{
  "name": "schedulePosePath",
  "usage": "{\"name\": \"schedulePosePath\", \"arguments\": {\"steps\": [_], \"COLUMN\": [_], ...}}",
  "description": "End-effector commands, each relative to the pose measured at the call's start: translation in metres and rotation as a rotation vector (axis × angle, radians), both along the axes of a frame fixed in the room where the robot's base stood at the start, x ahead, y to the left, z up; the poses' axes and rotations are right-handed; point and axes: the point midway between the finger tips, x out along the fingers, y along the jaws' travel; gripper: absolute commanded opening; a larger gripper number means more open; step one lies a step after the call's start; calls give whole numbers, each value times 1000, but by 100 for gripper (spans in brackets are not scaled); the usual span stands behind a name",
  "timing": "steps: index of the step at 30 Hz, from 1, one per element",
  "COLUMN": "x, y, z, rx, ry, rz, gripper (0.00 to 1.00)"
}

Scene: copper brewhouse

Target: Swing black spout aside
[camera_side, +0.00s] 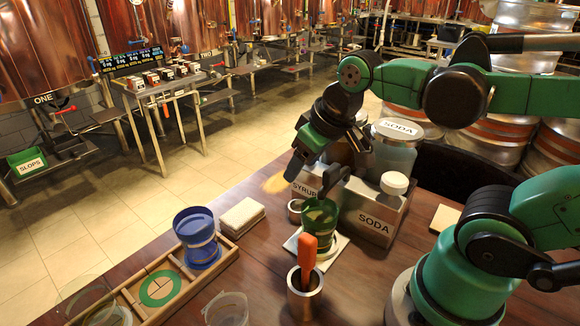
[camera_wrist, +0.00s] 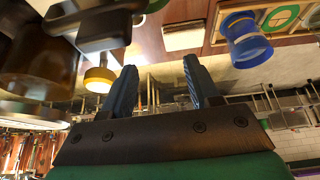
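The black spout (camera_side: 336,180) shows in the side view just above the green cup (camera_side: 321,218), in front of the box labelled SYRUP and SODA (camera_side: 372,218). A large black piece at the upper left of the wrist view (camera_wrist: 100,27) appears to be the same spout, close to my fingers. My gripper (camera_side: 318,165) is above and beside the spout, pointing down. In the wrist view my two blue fingers (camera_wrist: 162,88) stand apart with nothing between them. Whether a finger touches the spout cannot be told. Part of the spout's mount is hidden by my wrist.
A steel cup (camera_side: 304,298) with an orange-handled tool (camera_side: 307,258) stands in front of the green cup. A blue cup (camera_side: 197,238) sits on a wooden tray (camera_side: 225,256) at the left, near a stack of pale cloths (camera_side: 241,217). A SODA jar (camera_side: 394,155) stands behind.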

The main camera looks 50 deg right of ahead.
Motion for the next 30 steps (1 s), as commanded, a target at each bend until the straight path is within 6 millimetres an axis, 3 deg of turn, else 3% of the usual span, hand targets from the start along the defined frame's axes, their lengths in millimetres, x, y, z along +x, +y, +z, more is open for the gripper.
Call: {"name": "schedulePosePath", "arguments": {"steps": [1, 2, 3, 9, 21, 30], "x": [-3, -6, -10, -27, -28, -29], "y": [-9, -13, -18, -33, -33, -33], "z": [8, 13, 19, 39, -2, -14], "rx": [-5, -5, -3, 23, 25, 25], "ry": [88, 146, 220, 444, 456, 455], "rz": [-10, -12, -12, -3, 0, 0], "gripper": [71, 80, 82, 82, 82, 82]}}
